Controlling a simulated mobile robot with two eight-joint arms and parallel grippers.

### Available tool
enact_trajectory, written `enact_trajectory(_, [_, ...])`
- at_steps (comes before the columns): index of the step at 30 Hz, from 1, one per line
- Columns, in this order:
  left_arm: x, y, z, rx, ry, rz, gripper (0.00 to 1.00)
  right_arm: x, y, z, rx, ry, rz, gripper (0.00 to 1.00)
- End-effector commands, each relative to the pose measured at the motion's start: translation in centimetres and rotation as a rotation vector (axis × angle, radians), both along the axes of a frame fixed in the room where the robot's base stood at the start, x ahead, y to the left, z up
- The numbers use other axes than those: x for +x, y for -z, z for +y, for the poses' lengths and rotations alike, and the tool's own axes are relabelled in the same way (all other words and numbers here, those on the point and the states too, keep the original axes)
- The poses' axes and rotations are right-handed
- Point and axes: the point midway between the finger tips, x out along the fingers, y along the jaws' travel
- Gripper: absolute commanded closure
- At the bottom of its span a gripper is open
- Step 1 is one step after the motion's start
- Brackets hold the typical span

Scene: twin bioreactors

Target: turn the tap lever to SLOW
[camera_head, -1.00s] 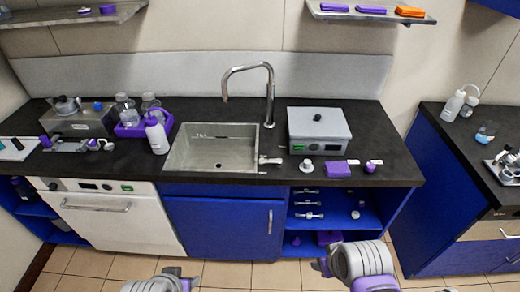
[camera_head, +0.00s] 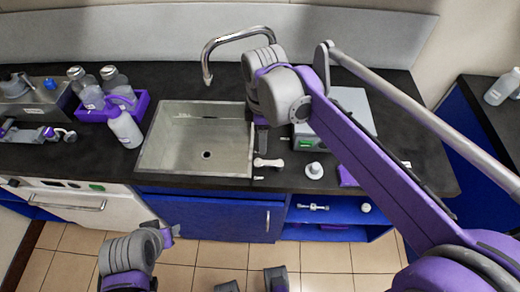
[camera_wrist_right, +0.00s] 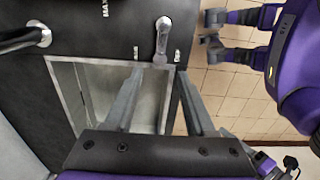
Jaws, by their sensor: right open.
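The pale tap lever (camera_head: 269,162) lies on the dark counter by the right front corner of the sink (camera_head: 145,158). In the right wrist view the lever (camera_wrist_right: 162,40) has a rounded far end, and its other end points toward the sink rim. Small pale marks sit on the counter to either side; I cannot read them. My right gripper (camera_head: 261,138) is over the sink's right edge, just behind the lever. Its fingers (camera_wrist_right: 158,72) are apart and empty, with the lever just beyond them. My left gripper (camera_head: 166,236) is low in front of the cabinet; its jaws are unclear.
The curved faucet (camera_head: 232,37) stands behind the sink. A grey device (camera_head: 355,101) is to the right, partly behind my right arm. A white round item (camera_head: 314,171) stands right of the lever. A purple tray (camera_head: 144,101) with bottles is at left.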

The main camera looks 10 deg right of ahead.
Motion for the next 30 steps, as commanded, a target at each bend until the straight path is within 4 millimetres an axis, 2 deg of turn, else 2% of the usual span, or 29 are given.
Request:
enact_trajectory(9, [-0.1, 0.6, 0.0, 0.000, 0.000, 0.003, 0.50, 0.0, 5.9, 0.0, 0.000, 0.003, -0.001, 0.45])
enact_trajectory(15, [-0.2, 0.9, 0.0, 0.000, 0.000, 0.004, 0.50, 0.0, 8.8, -0.1, 0.001, 0.004, -0.001, 0.45])
enact_trajectory(21, [-0.2, 1.0, 0.0, 0.000, 0.000, 0.004, 0.50, 0.0, 9.9, -0.1, 0.001, 0.004, -0.001, 0.45])
enact_trajectory(28, [-0.2, 1.0, 0.0, 0.000, 0.000, 0.004, 0.50, 0.0, 10.0, 0.0, 0.001, 0.004, -0.001, 0.45])
enact_trajectory(29, [-0.2, 1.0, 0.0, 0.000, 0.000, 0.004, 0.50, 0.0, 10.0, 0.0, 0.001, 0.004, -0.001, 0.47])
enact_trajectory(30, [-0.2, 1.0, 0.0, 0.000, 0.000, 0.004, 0.50, 0.0, 9.9, 0.0, 0.001, 0.004, -0.001, 0.54])
